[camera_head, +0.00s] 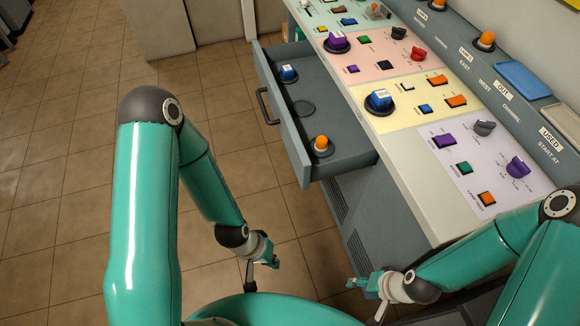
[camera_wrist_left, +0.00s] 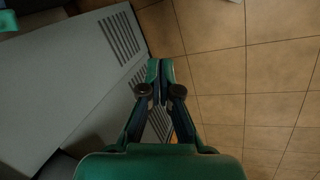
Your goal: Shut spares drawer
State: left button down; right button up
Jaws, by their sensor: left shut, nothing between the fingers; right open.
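The spares drawer (camera_head: 308,176) is grey and stands open, pulled out to the left from under the console in the head view. Its dark bar handle (camera_head: 264,106) is on its left front face. Inside are a blue-capped piece (camera_head: 288,74), an orange-capped piece (camera_head: 321,145) and an empty round spot (camera_head: 304,107) between them. My left gripper (camera_head: 274,263) is shut and empty, below and apart from the drawer; its closed fingers also show in the left wrist view (camera_wrist_left: 160,72). My right gripper (camera_head: 358,284) is open, low beside the console's front.
The console top (camera_head: 408,178) carries coloured panels with knobs, switches and buttons. Its vented grey cabinet side (camera_head: 362,222) stands below the drawer and also shows in the left wrist view (camera_wrist_left: 95,75). Tiled floor (camera_head: 75,180) left of the drawer is clear.

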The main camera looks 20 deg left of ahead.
jog(key=shift+o, duration=0.9)
pick_arm(q)
jog(key=w+a+r+n+t+h, duration=0.2)
jog(key=w+a+r+n, duration=0.4)
jog(key=w+r+n, duration=0.4)
jog(key=w+a+r+n+t+h, duration=0.15)
jog(key=w+a+r+n, duration=0.5)
jog(key=n, duration=0.65)
send_near(298, 171)
jog(key=shift+t, duration=0.45)
jog(key=d+f, duration=0.1)
jog(key=f, duration=0.2)
jog(key=w+d+f, duration=0.1)
jog(key=shift+d+f+b, duration=0.35)
jog(key=shift+f+b, duration=0.05)
jog(key=shift+w+d, duration=0.35)
jog(key=shift+d, duration=0.1)
jog(key=shift+w+f, duration=0.1)
pick_arm(e)
jog(key=shift+f, duration=0.25)
pick_arm(q)
jog(key=shift+d, duration=0.1)
